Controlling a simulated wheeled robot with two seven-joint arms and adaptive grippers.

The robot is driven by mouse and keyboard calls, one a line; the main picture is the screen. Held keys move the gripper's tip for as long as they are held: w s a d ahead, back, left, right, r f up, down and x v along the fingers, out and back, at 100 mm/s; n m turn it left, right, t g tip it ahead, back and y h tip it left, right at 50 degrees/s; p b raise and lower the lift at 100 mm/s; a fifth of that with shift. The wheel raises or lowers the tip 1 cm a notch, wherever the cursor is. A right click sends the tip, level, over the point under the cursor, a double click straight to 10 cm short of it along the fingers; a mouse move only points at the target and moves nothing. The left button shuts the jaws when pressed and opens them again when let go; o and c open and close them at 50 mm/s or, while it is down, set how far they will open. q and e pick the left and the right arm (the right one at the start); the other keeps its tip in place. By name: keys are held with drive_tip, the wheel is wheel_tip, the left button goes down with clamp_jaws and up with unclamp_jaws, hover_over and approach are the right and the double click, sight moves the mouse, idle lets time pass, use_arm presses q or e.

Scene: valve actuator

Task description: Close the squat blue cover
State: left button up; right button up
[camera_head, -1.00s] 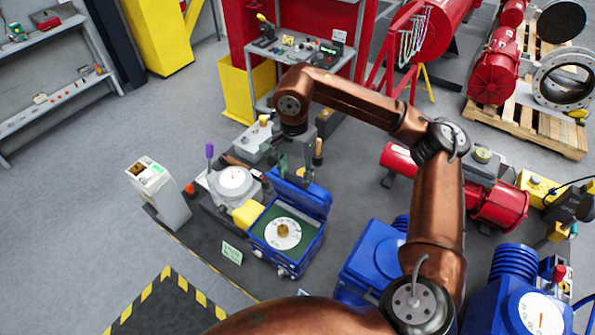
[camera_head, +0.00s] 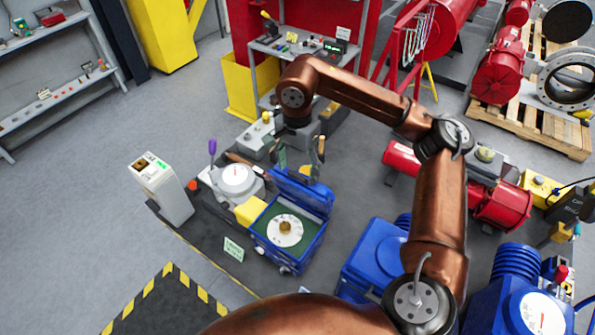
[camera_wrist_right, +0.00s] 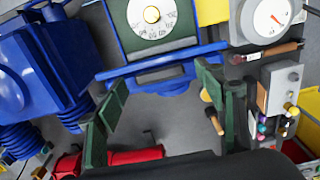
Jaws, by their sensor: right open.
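The squat blue cover (camera_head: 304,193) stands raised at the back edge of a blue actuator box (camera_head: 301,254). The box is open and shows a white dial with a brass knob (camera_head: 285,229). In the right wrist view the cover (camera_wrist_right: 160,68) is a blue bar just beyond the fingertips, with the dial (camera_wrist_right: 146,18) behind it. My right gripper (camera_head: 298,162) is open just behind the cover, pointing down. In the right wrist view its green-padded fingers (camera_wrist_right: 160,92) are apart with nothing between them. I cannot tell whether a finger touches the cover. My left gripper is not in view.
A grey gauge unit (camera_head: 237,180) and a yellow block (camera_head: 250,211) stand left of the box. A larger blue actuator (camera_head: 372,258) is at its right. A wooden-handled tool (camera_wrist_right: 212,113) lies close to one finger. Open floor lies at the left.

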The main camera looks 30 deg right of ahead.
wheel_tip(320, 180, up, 11)
idle(0.3)
drive_tip(key=shift+f, duration=0.15)
drive_tip(key=shift+c, duration=0.2)
